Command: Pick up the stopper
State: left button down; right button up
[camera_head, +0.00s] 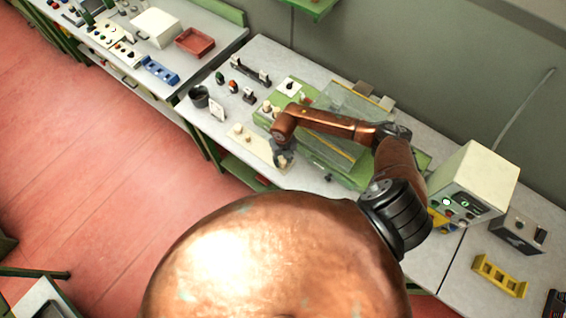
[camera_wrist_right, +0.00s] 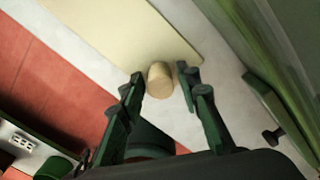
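A tan cork stopper (camera_wrist_right: 160,80) shows in the right wrist view at the end of a cream board (camera_wrist_right: 110,30). My right gripper (camera_wrist_right: 161,76) is open, with one fingertip on each side of the stopper and a small gap to both. I cannot tell how far the fingertips are above or below its top. My left gripper is not in view.
A green machine base (camera_head: 350,180) with a clear sheet lies under and behind my right arm. A dark cup (camera_head: 199,97) and a white card (camera_head: 217,109) stand left of the board. A cream control box (camera_head: 475,180) stands at the right. The table edge is close to the board.

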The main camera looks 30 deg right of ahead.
jog(key=c, duration=0.4)
jog(key=shift+r, duration=0.2)
